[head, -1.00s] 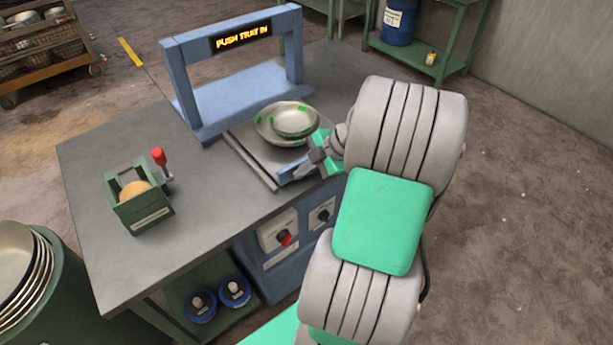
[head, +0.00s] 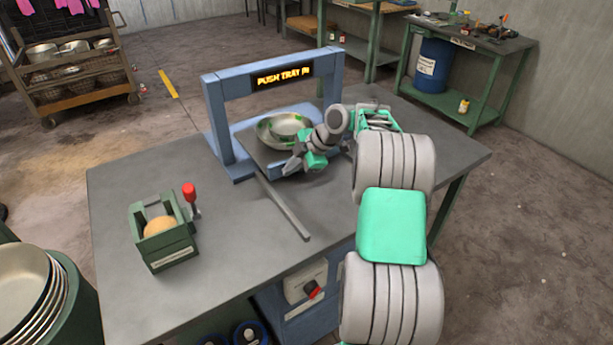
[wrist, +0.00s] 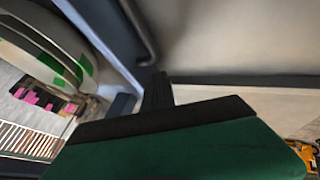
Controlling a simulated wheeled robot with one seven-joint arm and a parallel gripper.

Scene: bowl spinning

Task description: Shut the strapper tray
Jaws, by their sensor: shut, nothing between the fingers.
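The strapper (head: 215,120) is a blue arch on the workbench, with a lit sign (head: 282,77) reading "PUSH TRAY IN". Its flat grey tray (head: 262,158) is now largely under the arch and carries two nested metal bowls (head: 268,140) with green marks. My gripper (head: 293,164) is shut and empty at the tray's near edge; whether it touches is hard to tell. My wrist and forearm hide the tray's right part. In the wrist view the bowls (wrist: 50,45) show at upper left, and my dark fingers (wrist: 158,95) stand close together.
A bare rail (head: 285,207) runs toward me from the tray. A green box with a red-knobbed lever (head: 165,240) stands on the bench's left part. Stacked bowls (head: 30,290) are at lower left. A control panel with a red knob (head: 312,290) is on the bench front.

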